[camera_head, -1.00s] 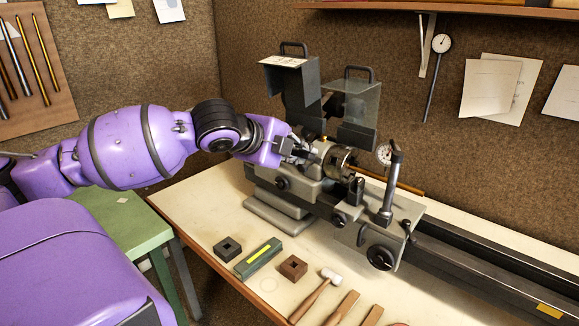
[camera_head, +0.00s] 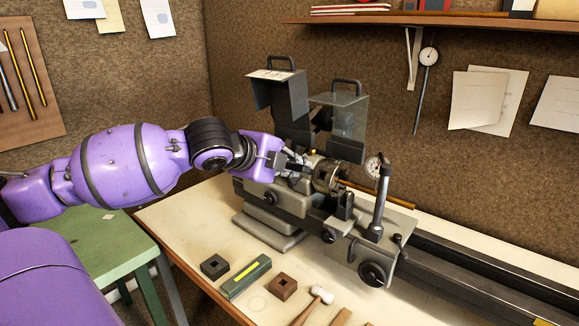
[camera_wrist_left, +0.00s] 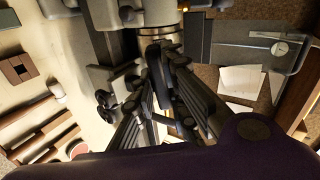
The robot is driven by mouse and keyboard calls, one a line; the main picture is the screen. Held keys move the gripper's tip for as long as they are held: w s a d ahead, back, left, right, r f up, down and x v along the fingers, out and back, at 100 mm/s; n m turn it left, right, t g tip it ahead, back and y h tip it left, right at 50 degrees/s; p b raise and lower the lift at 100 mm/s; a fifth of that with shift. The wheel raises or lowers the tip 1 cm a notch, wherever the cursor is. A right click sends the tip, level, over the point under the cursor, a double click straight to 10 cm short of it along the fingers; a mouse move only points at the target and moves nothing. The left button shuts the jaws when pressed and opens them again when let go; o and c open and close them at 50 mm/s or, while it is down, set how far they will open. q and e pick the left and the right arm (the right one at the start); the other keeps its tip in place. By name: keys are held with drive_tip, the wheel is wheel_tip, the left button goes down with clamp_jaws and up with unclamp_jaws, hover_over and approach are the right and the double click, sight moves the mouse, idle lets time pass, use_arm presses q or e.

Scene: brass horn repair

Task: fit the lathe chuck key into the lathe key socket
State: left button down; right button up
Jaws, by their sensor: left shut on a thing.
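My left gripper (camera_head: 296,164) is at the lathe, just left of the round metal chuck (camera_head: 326,174). In the left wrist view its dark fingers (camera_wrist_left: 166,52) close in front of the chuck's pale metal body (camera_wrist_left: 165,35). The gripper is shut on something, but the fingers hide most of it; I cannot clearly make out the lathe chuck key. I cannot tell the key socket apart on the chuck, nor whether the held thing touches it. A small brass-coloured piece (camera_head: 314,153) shows at the top of the chuck. My right gripper is not in view.
Raised dark guards (camera_head: 291,105) stand behind the chuck. A dial gauge (camera_head: 373,166) and post stand to its right. On the bench front lie a black block (camera_head: 214,266), a green box (camera_head: 246,276), a brown block (camera_head: 283,288) and a mallet (camera_head: 318,296). Bench left of the lathe is clear.

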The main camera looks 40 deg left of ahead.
use_arm(q)
drive_tip(key=shift+f+b+x, duration=0.2)
drive_tip(key=shift+b+x, duration=0.3)
drive_tip(key=shift+x, duration=0.7)
drive_tip(key=shift+w+r, duration=0.1)
drive_tip(key=shift+w, duration=0.05)
drive_tip(key=shift+r, duration=0.15)
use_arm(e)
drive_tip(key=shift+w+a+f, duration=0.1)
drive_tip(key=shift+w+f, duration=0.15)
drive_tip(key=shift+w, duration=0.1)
use_arm(q)
drive_tip(key=shift+r, duration=0.1)
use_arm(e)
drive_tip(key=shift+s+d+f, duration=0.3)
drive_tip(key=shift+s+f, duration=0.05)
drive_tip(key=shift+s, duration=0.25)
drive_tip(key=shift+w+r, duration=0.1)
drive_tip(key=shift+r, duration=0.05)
